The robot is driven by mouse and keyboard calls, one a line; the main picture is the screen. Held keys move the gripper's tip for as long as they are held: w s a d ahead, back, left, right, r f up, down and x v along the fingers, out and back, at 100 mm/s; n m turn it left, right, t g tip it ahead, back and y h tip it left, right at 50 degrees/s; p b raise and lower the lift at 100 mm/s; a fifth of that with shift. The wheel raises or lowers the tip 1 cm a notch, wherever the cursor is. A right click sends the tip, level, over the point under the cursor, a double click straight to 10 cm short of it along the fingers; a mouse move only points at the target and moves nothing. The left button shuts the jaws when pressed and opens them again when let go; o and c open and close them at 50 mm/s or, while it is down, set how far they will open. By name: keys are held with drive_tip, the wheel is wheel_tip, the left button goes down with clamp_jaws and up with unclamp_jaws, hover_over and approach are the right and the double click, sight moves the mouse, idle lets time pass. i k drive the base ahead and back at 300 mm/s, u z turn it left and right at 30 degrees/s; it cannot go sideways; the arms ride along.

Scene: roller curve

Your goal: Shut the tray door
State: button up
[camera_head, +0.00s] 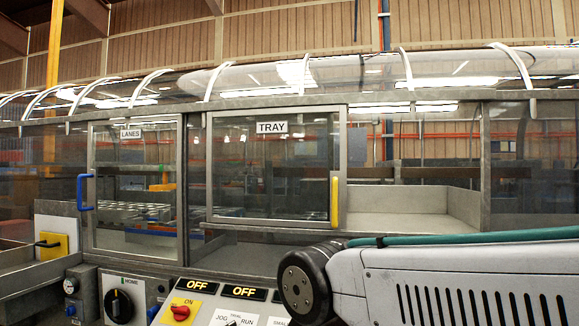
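The tray door (272,166) is a clear sliding panel in a grey metal frame, with a "TRAY" label (272,127) near its top. Its yellow upright handle (335,202) is on its right edge. The door stands to the left, and to its right there is an open gap through which a pale tray (398,222) shows. My gripper is out of view. Only part of my arm (450,285) shows at the bottom right, in front of the machine and below the gap.
On the left is the "LANES" door (136,185) with a blue handle (85,192). Below is a control panel with a red ON switch (180,312), a black HOME knob (118,304) and OFF displays (197,286). A curved clear cover with ribs (300,75) runs above.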

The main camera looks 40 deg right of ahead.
sight(338, 179)
drive_tip(key=z, duration=0.75)
drive_tip(key=i, duration=1)
drive_tip(key=z, duration=0.85)
drive_tip(key=k, duration=1.2)
drive_tip(key=u, duration=1.05)
drive_tip(key=i, duration=1)
drive_tip(key=z, duration=0.05)
